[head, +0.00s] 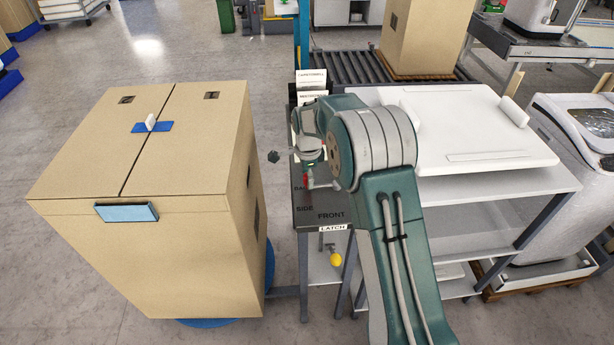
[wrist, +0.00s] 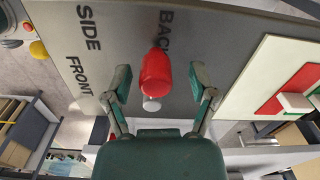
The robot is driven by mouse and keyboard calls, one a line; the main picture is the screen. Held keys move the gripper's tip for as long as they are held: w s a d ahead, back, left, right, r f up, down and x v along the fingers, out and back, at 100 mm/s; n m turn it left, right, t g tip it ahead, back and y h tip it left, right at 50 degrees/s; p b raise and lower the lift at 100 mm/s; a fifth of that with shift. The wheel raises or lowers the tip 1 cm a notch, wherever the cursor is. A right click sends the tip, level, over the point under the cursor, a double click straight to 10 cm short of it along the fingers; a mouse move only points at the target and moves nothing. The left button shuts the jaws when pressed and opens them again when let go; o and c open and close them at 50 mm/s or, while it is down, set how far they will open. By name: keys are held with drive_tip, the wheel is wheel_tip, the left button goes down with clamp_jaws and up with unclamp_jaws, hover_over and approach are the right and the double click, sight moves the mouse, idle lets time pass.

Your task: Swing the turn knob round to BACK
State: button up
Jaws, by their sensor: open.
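The red knob (wrist: 156,70) stands over a dark panel (wrist: 110,45) in the wrist view, with a pale round stub just below it. The panel carries the words SIDE, FRONT and BACK. The knob overlaps the end of the BACK lettering (wrist: 165,22); its exact pointing direction is unclear. My gripper (wrist: 163,84) is open, one finger on each side of the knob, with visible gaps and no clear contact. In the head view only a small red part (head: 305,180) shows beside my wrist; my arm hides much of the panel, including part of BACK.
A LATCH sign (head: 333,227) and a yellow knob (head: 335,258) are below the panel's front edge. A large cardboard box (head: 190,240) stands close on the left. A white-topped table (head: 470,120) is on the right. Open floor lies beyond the box.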

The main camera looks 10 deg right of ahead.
wheel_tip(320, 180, up, 12)
idle(0.5)
drive_tip(key=s+d+r+n+t, duration=0.1)
drive_tip(key=s+d+r+n, duration=0.25)
drive_tip(key=s+r, duration=0.4)
drive_tip(key=s+d+r+n+t, duration=0.2)
drive_tip(key=s+r+n, duration=0.3)
drive_tip(key=s, duration=0.4)
drive_tip(key=s+d+f+n+t, duration=0.1)
drive_tip(key=s+n, duration=0.7)
drive_tip(key=s, duration=1.2)
drive_tip(key=shift+d+f+t, duration=0.15)
drive_tip(key=shift+d+t, duration=0.55)
drive_tip(key=shift+d, duration=0.25)
